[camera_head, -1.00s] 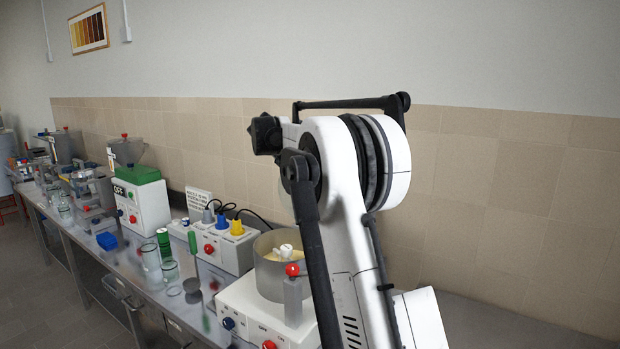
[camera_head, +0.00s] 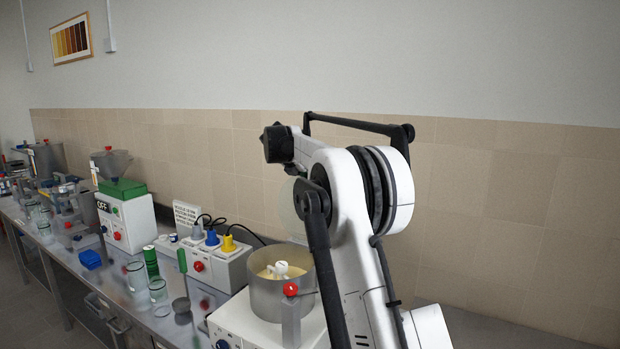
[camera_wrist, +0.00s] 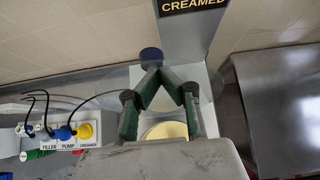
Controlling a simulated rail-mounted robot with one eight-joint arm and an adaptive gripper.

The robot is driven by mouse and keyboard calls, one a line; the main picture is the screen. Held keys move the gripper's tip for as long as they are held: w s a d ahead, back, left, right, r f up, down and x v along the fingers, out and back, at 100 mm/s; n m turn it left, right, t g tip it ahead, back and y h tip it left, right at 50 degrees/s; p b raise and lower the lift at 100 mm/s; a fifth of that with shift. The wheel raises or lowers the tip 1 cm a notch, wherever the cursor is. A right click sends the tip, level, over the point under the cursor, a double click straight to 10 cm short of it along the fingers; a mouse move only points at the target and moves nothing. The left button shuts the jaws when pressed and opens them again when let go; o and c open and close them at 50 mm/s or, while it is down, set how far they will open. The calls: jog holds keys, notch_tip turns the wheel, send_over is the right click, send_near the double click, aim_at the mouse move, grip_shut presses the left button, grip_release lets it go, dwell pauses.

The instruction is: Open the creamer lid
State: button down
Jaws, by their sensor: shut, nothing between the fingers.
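The creamer (camera_head: 265,296) is a round steel pot on a white base at the front right of the bench. Its yellowish contents and a white fitting (camera_head: 281,268) show from above. I cannot make out a separate lid; a faint pale round shape (camera_head: 289,212) shows above the pot beside my arm. In the wrist view, my gripper (camera_wrist: 161,70) has dark green fingers closing together at the tips, with nothing held. Yellowish contents (camera_wrist: 165,131) show below the fingers. In the head view my gripper is hidden behind my arm.
A red-knobbed lever (camera_head: 290,289) stands at the pot's front. A socket box (camera_head: 205,262) with blue and yellow plugs and cables is to its left. Glass jars (camera_head: 137,275) and other machines line the bench leftward. A tiled wall is behind.

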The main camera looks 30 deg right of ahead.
notch_tip(320, 180, up, 10)
jog(key=p, duration=0.5)
jog(key=shift+a, duration=0.15)
jog(key=s+a+f+m+t+y+b, duration=0.1)
jog(key=s+a+f+m+b, duration=0.25)
jog(key=s+a, duration=0.4)
jog(key=s+a+f+m+y+b, duration=0.25)
jog(key=s+a+f+m, duration=0.2)
jog(key=s+a, duration=0.35)
jog(key=s+a+f+m+t+y+b, duration=0.1)
jog(key=s+a+f+m+b, duration=0.25)
jog(key=s+a, duration=0.4)
jog(key=s+a+f+m+y+b, duration=0.1)
jog(key=s+a+f+m+b, duration=0.2)
jog(key=s+f, duration=0.6)
jog(key=s+a+f+m+y+b, duration=0.1)
jog(key=s+a+f+m+b, duration=0.2)
jog(key=s+f, duration=0.6)
jog(key=s+a+f+m+y+b, duration=0.2)
jog(key=s+a+f+m, duration=0.4)
jog(key=s+f, duration=0.3)
jog(key=s+a+b, duration=0.1)
jog(key=s, duration=0.1)
jog(key=shift+s+a+t, duration=0.2)
jog(key=shift+s+t, duration=0.1)
